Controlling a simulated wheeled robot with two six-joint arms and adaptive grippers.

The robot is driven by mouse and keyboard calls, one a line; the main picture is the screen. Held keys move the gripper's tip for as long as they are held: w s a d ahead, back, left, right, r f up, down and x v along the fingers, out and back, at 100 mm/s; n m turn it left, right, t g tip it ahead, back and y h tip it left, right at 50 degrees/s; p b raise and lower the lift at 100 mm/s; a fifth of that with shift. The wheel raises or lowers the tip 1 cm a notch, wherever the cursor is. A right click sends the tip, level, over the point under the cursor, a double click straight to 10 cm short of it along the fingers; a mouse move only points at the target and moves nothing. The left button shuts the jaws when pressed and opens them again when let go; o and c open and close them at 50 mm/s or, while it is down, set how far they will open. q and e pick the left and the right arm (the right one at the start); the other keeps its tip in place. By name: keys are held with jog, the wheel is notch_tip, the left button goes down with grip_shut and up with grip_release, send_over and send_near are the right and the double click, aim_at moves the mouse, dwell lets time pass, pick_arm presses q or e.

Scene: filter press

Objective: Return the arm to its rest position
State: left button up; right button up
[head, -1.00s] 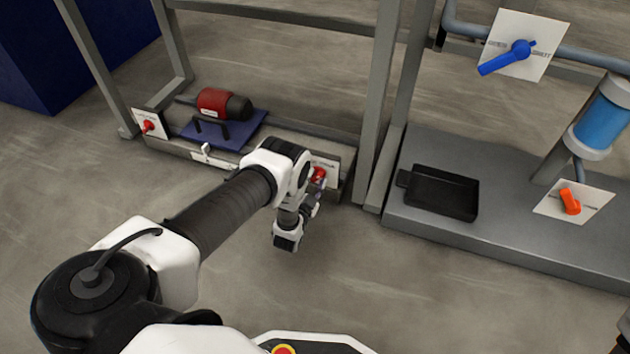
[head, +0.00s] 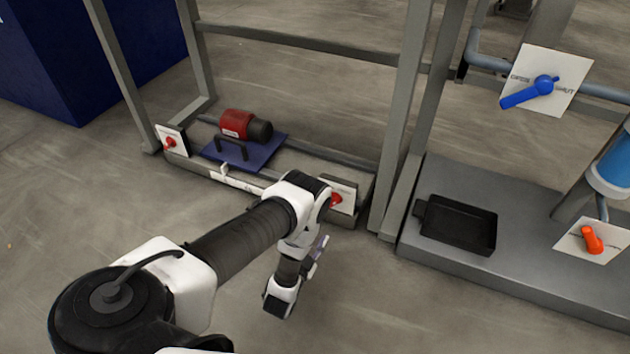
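My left arm reaches in from the lower left, its wrist bent down over the floor in front of the low frame. My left gripper (head: 319,252) is small and partly hidden behind the wrist, so I cannot tell if its fingers are open or shut. I see nothing clearly held in it. It is just in front of and below the right red valve handle (head: 336,199) on a white plate, with a visible gap. My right gripper is out of view.
A red and black motor (head: 240,125) sits on a blue plate, left of which is another red handle (head: 170,143). Grey posts (head: 403,130) stand behind my arm. A black tray (head: 457,224), a blue lever (head: 530,92) and an orange handle (head: 592,240) are at right. Floor below is clear.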

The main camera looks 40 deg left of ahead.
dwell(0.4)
pick_arm(q)
jog(key=w+d+r+h+p, duration=0.1)
jog(key=w+d+r+p, duration=0.2)
jog(key=r, duration=0.5)
jog(key=w+d+r+p, duration=0.2)
jog(key=w+r+p, duration=0.15)
jog(key=r, duration=0.55)
jog(key=s+d+f+n+g+h+p, duration=0.25)
jog(key=s+g, duration=0.65)
jog(key=s, duration=0.6)
jog(key=s+d+f+n+g+h+p, duration=0.1)
jog(key=s+d+f+n+g, duration=0.15)
jog(key=s+g, duration=0.9)
jog(key=s+r+t+p, duration=0.1)
jog(key=s+r+p, duration=0.1)
jog(key=r+p, duration=1.6)
jog(key=s+r+t+p, duration=0.2)
jog(key=r+p, duration=1.7)
jog(key=r, duration=0.1)
jog(key=shift+d+r+p, duration=0.3)
